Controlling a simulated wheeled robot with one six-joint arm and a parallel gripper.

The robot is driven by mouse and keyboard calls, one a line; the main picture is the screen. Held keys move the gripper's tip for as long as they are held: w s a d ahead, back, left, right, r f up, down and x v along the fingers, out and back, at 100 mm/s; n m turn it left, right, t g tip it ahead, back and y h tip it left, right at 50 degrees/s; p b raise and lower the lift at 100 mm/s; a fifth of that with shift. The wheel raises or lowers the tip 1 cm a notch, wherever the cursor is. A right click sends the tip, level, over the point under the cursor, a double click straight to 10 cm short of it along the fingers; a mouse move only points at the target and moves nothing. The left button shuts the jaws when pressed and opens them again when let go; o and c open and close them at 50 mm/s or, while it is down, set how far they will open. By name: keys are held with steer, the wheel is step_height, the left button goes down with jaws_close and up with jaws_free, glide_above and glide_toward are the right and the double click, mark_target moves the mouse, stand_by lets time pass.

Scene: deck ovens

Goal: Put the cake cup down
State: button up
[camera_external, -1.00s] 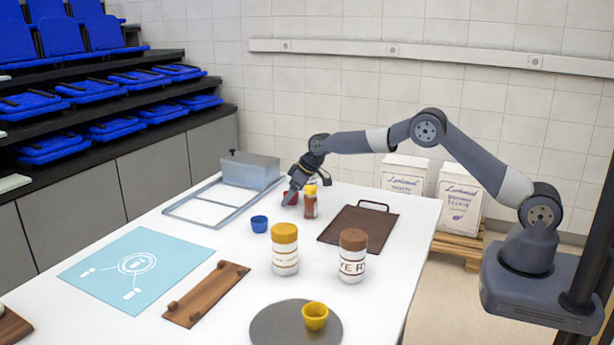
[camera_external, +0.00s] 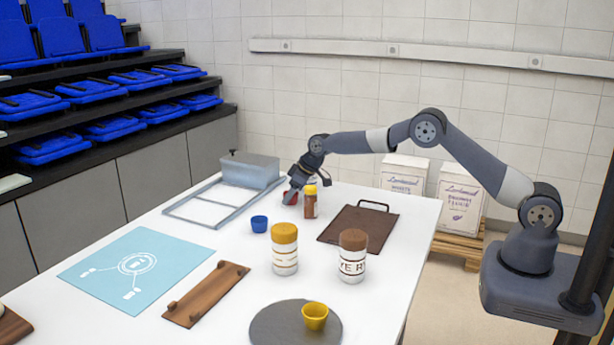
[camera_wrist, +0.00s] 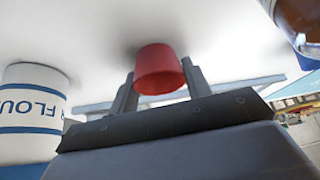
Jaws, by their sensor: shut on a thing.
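A red cake cup (camera_wrist: 158,72) is between the two fingers of my gripper (camera_wrist: 160,88) in the wrist view. The fingers are shut on it from both sides. In the outside view my gripper (camera_external: 291,196) is low over the far part of the white table, and only a little of the red cup (camera_external: 288,198) shows beside it. I cannot tell whether the cup touches the table. A blue cup (camera_external: 259,224) stands nearer the camera, and a yellow cup (camera_external: 315,316) stands on a round grey board (camera_external: 268,328).
A brown spice jar (camera_external: 310,203) stands just right of my gripper. A grey metal frame with a box (camera_external: 250,170) lies to the left. Two lidded jars (camera_external: 285,262) (camera_external: 352,268), a dark tray (camera_external: 345,228), a wooden board (camera_external: 205,293) and a light-blue mat (camera_external: 125,285) occupy the table.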

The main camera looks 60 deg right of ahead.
step_height(320, 180, up, 11)
step_height(320, 180, up, 5)
steer(key=n+g+y+p, duration=0.2)
steer(key=n+y+p, duration=0.1)
steer(key=n, duration=0.5)
glide_above(273, 327)
steer(key=s+d, duration=0.2)
steer(key=f, duration=0.5)
steer(key=f+p, duration=0.1)
steer(key=f, duration=0.4)
steer(key=f+p, duration=0.1)
steer(key=f, duration=0.4)
steer(key=shift+w+a+f, duration=0.15)
steer(key=shift+w+f, duration=0.05)
steer(key=shift+w, duration=0.1)
steer(key=o, duration=0.9)
steer(key=shift+o, duration=0.2)
steer(key=shift+r, duration=0.1)
